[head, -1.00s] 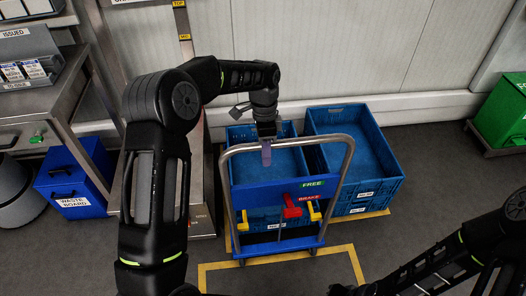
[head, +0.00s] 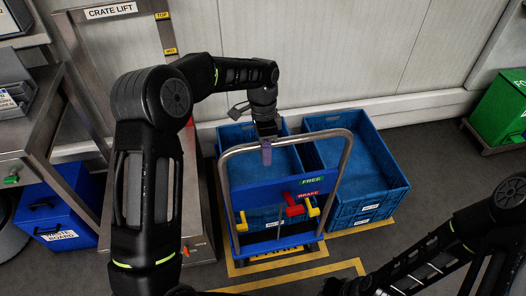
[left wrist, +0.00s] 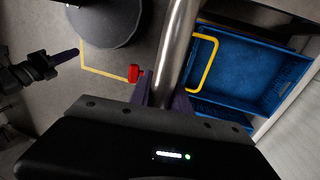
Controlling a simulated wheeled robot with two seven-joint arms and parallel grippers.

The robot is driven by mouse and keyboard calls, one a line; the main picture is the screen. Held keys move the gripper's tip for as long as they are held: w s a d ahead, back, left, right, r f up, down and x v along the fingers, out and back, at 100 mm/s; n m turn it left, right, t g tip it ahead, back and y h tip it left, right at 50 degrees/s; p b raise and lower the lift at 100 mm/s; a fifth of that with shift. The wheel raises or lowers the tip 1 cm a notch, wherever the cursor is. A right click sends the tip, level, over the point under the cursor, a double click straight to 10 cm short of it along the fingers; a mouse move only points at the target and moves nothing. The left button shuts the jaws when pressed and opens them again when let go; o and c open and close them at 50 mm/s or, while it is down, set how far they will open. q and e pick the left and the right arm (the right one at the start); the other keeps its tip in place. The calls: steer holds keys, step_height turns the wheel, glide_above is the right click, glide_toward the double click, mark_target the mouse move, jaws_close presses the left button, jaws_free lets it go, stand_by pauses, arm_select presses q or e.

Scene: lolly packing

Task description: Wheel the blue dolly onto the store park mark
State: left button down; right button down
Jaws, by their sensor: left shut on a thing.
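The blue dolly (head: 274,195) stands upright near the wall, with a grey tube handle, FREE and BRAKE labels, and a red lever (head: 294,205) between yellow pieces. Blue crates (head: 228,134) behind its handle appear to ride on it. My left gripper (head: 266,150) is shut on the handle's top bar; the bar also passes between its fingers in the left wrist view (left wrist: 170,90). A yellow floor outline (head: 285,263) shows around the dolly's near edge, with dark lettering partly hidden beneath it. My right arm is at lower right; its gripper's opening is unclear.
Stacked blue crates (head: 397,184) stand close on the dolly's right, on a yellow outline. The crate lift (head: 185,215) is close on its left. Another yellow outline (head: 340,267) lies in front. A green bin (head: 500,110) is far right. Floor at right is clear.

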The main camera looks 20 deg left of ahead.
arm_select(q)
steer(key=shift+w, duration=0.1)
steer(key=c, duration=1.1)
jaws_free()
steer(key=shift+w, duration=0.15)
steer(key=r, duration=0.5)
steer(key=w+r+b, duration=0.1)
steer(key=r, duration=0.1)
steer(key=shift+w+a+r, duration=0.1)
steer(key=shift+a+r, duration=0.2)
steer(key=shift+a, duration=0.1)
